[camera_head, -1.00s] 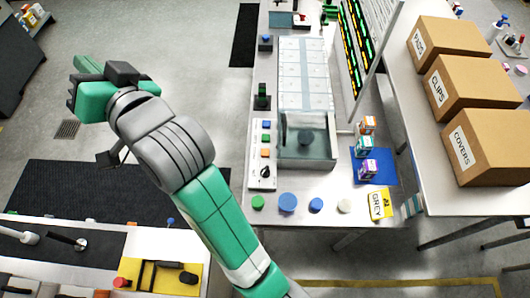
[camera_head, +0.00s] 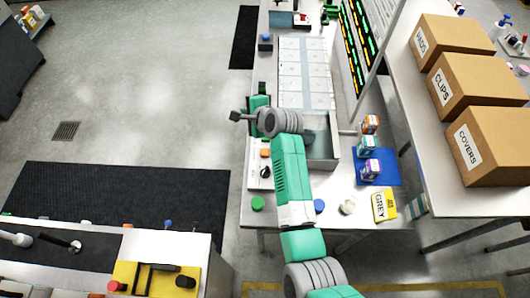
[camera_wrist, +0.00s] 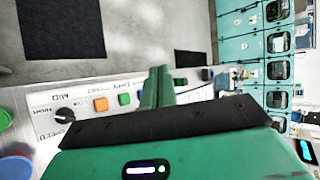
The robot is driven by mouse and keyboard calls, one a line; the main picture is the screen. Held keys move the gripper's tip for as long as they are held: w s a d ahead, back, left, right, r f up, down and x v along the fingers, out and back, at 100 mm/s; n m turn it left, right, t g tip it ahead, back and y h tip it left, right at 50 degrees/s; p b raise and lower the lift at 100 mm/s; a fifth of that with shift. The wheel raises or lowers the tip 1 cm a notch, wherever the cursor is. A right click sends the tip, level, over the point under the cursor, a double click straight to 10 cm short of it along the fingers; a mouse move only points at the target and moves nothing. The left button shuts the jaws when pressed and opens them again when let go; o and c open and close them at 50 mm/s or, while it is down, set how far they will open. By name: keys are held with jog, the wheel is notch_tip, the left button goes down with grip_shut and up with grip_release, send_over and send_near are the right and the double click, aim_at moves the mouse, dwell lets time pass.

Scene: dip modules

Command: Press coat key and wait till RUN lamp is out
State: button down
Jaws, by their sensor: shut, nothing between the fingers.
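The white control panel (camera_head: 258,178) stands at the left edge of the bench, with an orange key (camera_head: 265,153) and a black knob (camera_head: 265,172) showing; my arm covers its far keys. In the wrist view the panel shows the knob (camera_wrist: 65,116), the orange key (camera_wrist: 100,104) and a green key (camera_wrist: 125,99). Small lettering beside the keys is too blurred to read surely. My gripper (camera_wrist: 158,75) is shut and empty, over the panel just beyond the green key. I cannot tell whether it touches a key. I cannot make out the RUN lamp.
A clear-walled tank (camera_head: 325,160) is right of the panel, partly behind my arm. A green button (camera_head: 257,204), blue caps and a yellow GREY card (camera_head: 384,206) lie at the near edge. Small boxes stand on a blue mat (camera_head: 390,181). Large cartons (camera_head: 487,144) are at right.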

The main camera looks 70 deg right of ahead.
jog(key=s+d+f+m+g+y, duration=0.1)
jog(key=s+f+m, duration=0.3)
jog(key=f, duration=0.6)
jog(key=shift+s+d+m+b, duration=0.3)
jog(key=shift+s+d, duration=0.15)
jog(key=shift+s, duration=0.65)
jog(key=shift+f, duration=0.2)
jog(key=b, duration=0.8)
send_near(261, 148)
jog(key=w, duration=0.1)
jog(key=w+d+f, duration=0.2)
jog(key=shift+w, duration=0.2)
jog(key=shift+f, duration=0.3)
jog(key=shift+f, duration=0.1)
jog(key=shift+f+b, duration=0.3)
jog(key=shift+f, duration=0.05)
